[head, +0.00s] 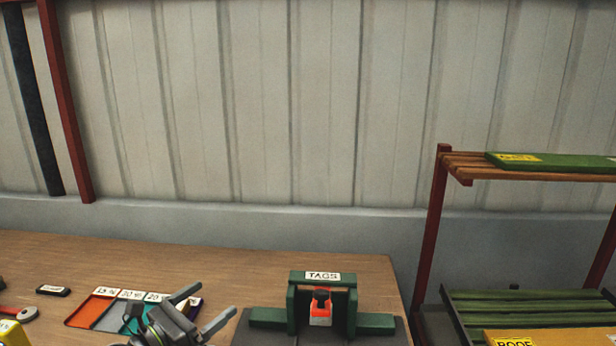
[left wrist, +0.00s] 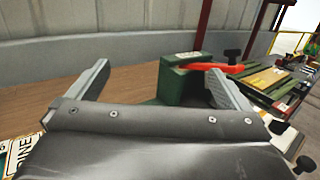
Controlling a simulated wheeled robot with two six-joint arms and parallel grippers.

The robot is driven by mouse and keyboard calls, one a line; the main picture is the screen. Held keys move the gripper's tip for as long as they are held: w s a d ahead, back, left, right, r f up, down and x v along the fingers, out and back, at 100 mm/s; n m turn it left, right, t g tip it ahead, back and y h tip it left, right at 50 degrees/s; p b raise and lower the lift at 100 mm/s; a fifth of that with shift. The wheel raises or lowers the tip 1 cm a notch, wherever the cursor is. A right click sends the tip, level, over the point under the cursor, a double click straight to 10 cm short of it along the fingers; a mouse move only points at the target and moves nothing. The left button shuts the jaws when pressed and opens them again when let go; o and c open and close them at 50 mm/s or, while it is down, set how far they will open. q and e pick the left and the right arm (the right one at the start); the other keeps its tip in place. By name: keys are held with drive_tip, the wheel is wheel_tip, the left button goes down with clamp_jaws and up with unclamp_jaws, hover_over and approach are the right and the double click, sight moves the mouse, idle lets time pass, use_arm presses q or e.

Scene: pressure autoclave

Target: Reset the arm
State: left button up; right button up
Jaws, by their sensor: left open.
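My left gripper (head: 203,309) is over the wooden table at the bottom of the head view. Its two grey fingers are spread wide with nothing between them. In the left wrist view the same open fingers (left wrist: 158,88) show, with bare table and part of a green block behind them. The gripper is left of the green TAGS stand (head: 322,277) and apart from it, in front of the coloured tray. My right gripper is in neither view.
The TAGS stand holds a red tag with a black knob (head: 320,308). A tray with coloured, labelled sections (head: 88,311) lies partly behind my left gripper. A small black labelled block (head: 53,290) lies further left. A red-post rack (head: 432,225) stands at right. The table's back is clear.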

use_arm(q)
drive_tip(key=s+a+f+n+t+y, duration=0.15)
drive_tip(key=s+a+n+y, duration=0.4)
drive_tip(key=n, duration=0.55)
drive_tip(key=s+a+f+n+y, duration=0.2)
drive_tip(key=s+a+n+y, duration=0.4)
drive_tip(key=n, duration=0.5)
drive_tip(key=s+a+f+n+y, duration=0.2)
drive_tip(key=s+a+n+y, duration=0.15)
drive_tip(key=n+y, duration=0.55)
drive_tip(key=s+d+f+n+g+h, duration=0.35)
drive_tip(key=s+f+n+g, duration=0.3)
drive_tip(key=s, duration=0.55)
drive_tip(key=s+d+f+n+g+h, duration=0.35)
drive_tip(key=s+f+n+g, duration=0.3)
drive_tip(key=s, duration=0.55)
wheel_tip(320, 180, down, 24)
drive_tip(key=a, duration=0.3)
drive_tip(key=s+d+f+g, duration=0.1)
drive_tip(key=s+f+g, duration=0.1)
drive_tip(key=s+f, duration=1.2)
wheel_tip(320, 180, down, 3)
drive_tip(key=shift+s+d+f+h, duration=0.15)
drive_tip(key=shift+s+d+h, duration=0.15)
drive_tip(key=shift+h, duration=0.15)
